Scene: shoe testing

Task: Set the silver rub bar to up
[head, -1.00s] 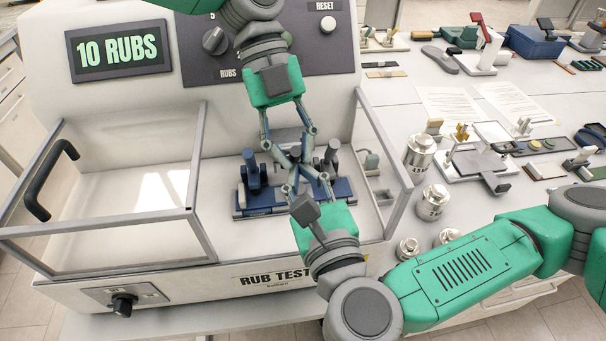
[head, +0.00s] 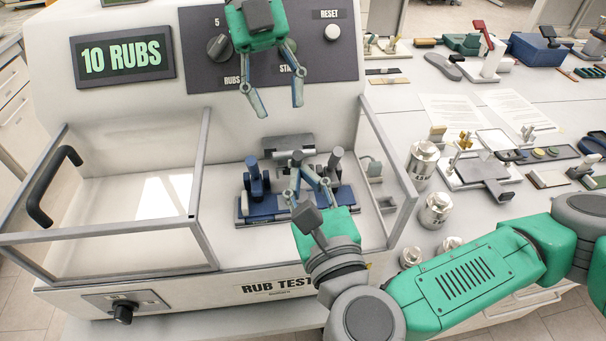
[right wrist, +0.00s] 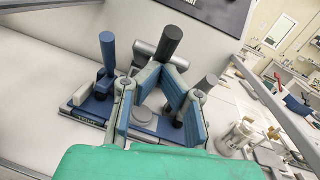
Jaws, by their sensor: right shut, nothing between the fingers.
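The silver rub bar (head: 289,143) lies crosswise at the back of the blue fixture (head: 282,209) inside the rub tester. In the right wrist view the bar (right wrist: 150,52) is a silver cylinder, partly hidden behind a dark upright handle (right wrist: 171,42). I cannot tell its exact setting. My left gripper (head: 280,110) is open and empty, above the bar and in front of the control panel. My right gripper (head: 299,165) is shut and empty, low over the fixture. Its fingertips (right wrist: 159,70) meet just in front of the dark handle and hide part of the fixture.
A blue lever (head: 255,177) stands at the fixture's left. The tester's clear guard frame (head: 198,165) bounds the left, with another side panel at right. Metal weights (head: 422,160) stand on the table to the right. The tester's left bay is empty.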

